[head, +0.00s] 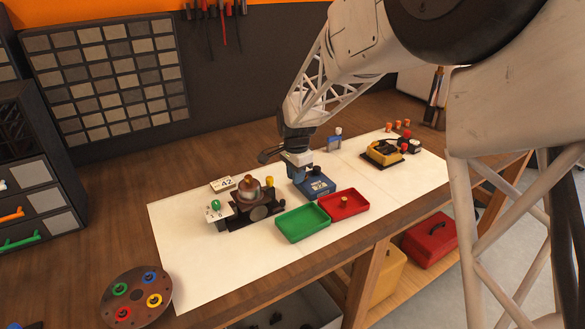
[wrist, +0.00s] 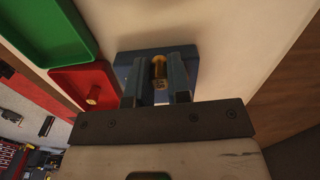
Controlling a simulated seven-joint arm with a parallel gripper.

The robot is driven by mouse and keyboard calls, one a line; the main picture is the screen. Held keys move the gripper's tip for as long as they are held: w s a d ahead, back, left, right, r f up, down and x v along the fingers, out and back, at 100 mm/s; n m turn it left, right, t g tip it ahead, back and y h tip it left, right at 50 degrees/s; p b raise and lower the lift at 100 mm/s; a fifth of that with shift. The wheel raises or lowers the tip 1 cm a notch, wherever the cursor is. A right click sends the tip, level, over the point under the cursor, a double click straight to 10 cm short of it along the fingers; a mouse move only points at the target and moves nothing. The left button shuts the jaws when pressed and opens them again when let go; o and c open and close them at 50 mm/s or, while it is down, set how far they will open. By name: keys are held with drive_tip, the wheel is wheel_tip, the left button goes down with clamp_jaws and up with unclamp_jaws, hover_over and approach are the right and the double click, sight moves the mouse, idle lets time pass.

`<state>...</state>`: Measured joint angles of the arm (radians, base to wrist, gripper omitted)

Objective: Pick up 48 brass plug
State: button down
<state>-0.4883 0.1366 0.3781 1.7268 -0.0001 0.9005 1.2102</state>
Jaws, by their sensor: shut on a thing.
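My gripper (wrist: 157,85) is shut on a brass plug (wrist: 159,70) in the wrist view, with one finger on each side of it. A blue block (wrist: 130,62) lies right behind the plug and fingers. In the head view my gripper (head: 298,165) is over the blue block (head: 321,190), which bears a small pale label. The held plug is hidden there. I cannot tell whether the plug is still seated in the block or clear of it. Another brass plug (head: 344,202) stands in the red tray; it also shows in the wrist view (wrist: 93,94).
A green tray (head: 303,236) and the red tray (head: 361,207) lie in front of the block on a white mat (head: 190,270). A dark machine (head: 262,212) stands to the left, a yellow device (head: 382,152) to the right. A round dish (head: 135,310) holds coloured rings.

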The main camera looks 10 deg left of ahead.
drive_tip(key=shift+s+d+r, duration=0.1)
drive_tip(key=shift+s+d, duration=0.3)
drive_tip(key=shift+s, duration=0.45)
drive_tip(key=shift+s+d+r, duration=0.1)
drive_tip(key=shift+s+d, duration=0.35)
drive_tip(key=shift+s, duration=0.35)
drive_tip(key=shift+s+d+r, duration=0.1)
drive_tip(key=shift+s+d, duration=0.3)
drive_tip(key=shift+s, duration=0.45)
drive_tip(key=shift+w, duration=0.1)
